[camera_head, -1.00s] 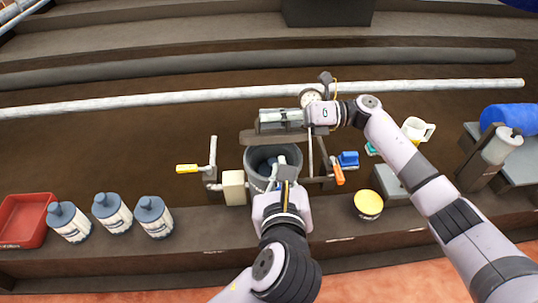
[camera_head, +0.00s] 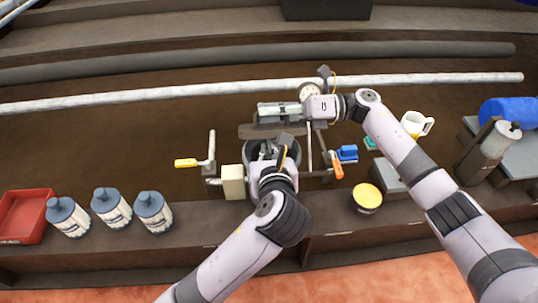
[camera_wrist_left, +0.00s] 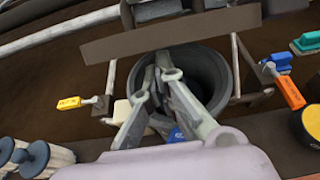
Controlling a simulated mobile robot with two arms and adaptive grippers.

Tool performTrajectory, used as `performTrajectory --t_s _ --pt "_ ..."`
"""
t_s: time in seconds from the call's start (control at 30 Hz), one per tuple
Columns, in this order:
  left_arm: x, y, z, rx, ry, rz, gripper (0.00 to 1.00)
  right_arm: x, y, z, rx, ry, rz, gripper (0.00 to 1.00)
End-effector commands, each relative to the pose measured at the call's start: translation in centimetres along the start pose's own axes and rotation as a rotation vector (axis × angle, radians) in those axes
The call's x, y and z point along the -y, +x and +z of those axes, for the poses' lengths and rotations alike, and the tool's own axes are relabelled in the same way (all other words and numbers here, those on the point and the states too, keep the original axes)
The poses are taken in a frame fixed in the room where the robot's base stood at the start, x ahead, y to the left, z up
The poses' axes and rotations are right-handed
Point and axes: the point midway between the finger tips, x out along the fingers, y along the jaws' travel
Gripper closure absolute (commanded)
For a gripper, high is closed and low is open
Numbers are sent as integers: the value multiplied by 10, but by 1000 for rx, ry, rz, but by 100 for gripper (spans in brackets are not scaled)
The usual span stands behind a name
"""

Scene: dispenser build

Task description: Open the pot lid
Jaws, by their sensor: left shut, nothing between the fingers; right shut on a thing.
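The dark grey pot (camera_head: 297,152) stands open at the middle of the bench, and its wall also shows in the left wrist view (camera_wrist_left: 218,72). A flat brown plate, seemingly the lid (camera_head: 262,131), is seen nearly edge-on behind and above the mouth; it spans the left wrist view (camera_wrist_left: 180,38). My right gripper (camera_head: 280,108) is shut just above this plate, seemingly on its edge, though the grip point is unclear. My left gripper (camera_head: 266,151) is shut and empty over the pot mouth; its fingers (camera_wrist_left: 163,65) cover part of the opening.
A yellow-handled crank (camera_head: 187,163) and cream box (camera_head: 233,181) are left of the pot. An orange handle (camera_head: 336,166), blue item (camera_head: 347,153) and yellow-topped tin (camera_head: 367,197) are right. Several blue-capped bottles (camera_head: 112,208) and a red tray (camera_head: 24,214) stand further left.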

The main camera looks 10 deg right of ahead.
Motion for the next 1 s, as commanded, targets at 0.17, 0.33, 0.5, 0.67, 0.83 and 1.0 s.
performTrajectory --t_s 0.17,0.33,0.5,0.67,0.83,1.0 --pt "0 1 0 0 -1 -1 100 1 -1 0 1 2 -3 100" --pt "0 1 1 1 -1 -1 100 1 -1 0 1 2 -3 100" --pt "1 3 16 4 -3 -2 100 1 -1 -1 0 2 -3 100" --pt "0 3 19 7 -4 -1 100 1 0 -2 -5 3 -1 100" --pt "-1 3 22 13 -6 0 100 1 0 -4 -9 5 0 86" --pt "-1 3 23 16 -7 0 100 2 1 -6 -12 8 -2 75"
